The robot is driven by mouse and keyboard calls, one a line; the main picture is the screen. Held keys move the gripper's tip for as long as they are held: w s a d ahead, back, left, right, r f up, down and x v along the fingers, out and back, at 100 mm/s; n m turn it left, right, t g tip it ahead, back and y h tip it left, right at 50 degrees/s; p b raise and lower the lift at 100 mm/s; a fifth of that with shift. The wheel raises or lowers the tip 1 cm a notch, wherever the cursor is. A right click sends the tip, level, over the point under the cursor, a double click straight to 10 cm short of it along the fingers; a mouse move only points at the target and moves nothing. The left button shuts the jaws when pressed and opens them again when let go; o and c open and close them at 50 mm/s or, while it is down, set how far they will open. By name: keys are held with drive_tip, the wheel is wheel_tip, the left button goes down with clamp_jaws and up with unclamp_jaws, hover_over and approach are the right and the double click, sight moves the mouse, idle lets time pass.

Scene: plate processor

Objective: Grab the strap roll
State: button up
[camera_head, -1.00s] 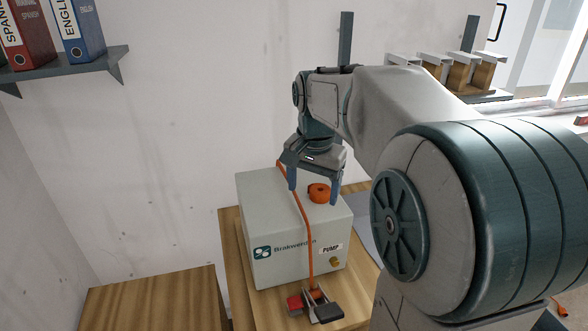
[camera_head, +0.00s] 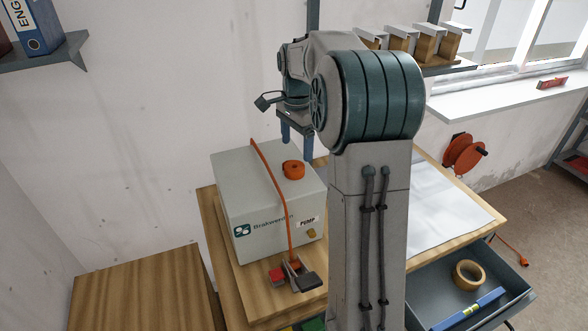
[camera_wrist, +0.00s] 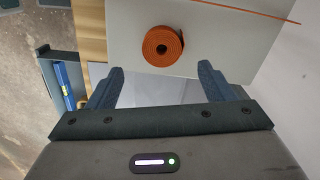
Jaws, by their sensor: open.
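The strap roll is a small orange coil (camera_head: 293,170) lying on top of the grey pump box (camera_head: 240,205). An orange strap (camera_head: 280,195) runs across the box top and down its front to a buckle. My gripper (camera_head: 297,150) is above the box, behind the roll in the head view, partly hidden by my arm. In the wrist view the roll (camera_wrist: 163,46) lies beyond the two fingertips, roughly centred between them. My gripper (camera_wrist: 160,80) is open and empty, and the fingers appear apart from the roll.
The box stands on a wooden table (camera_head: 208,200) near the wall. A red and black buckle (camera_head: 292,274) lies in front of it. An open drawer (camera_head: 430,285) holds a tape roll (camera_head: 468,274) and a blue level (camera_head: 475,308). A shelf with boxes is on the wall behind.

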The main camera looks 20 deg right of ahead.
sight(293, 166)
drive_tip(key=shift+a+f+p, duration=0.2)
drive_tip(key=shift+f+p, duration=0.2)
drive_tip(key=shift+f, duration=1.25)
drive_tip(key=shift+a+f+p, duration=0.15)
drive_tip(key=shift+f+p, duration=0.2)
drive_tip(key=shift+f, duration=1.3)
drive_tip(key=c, duration=1.1)
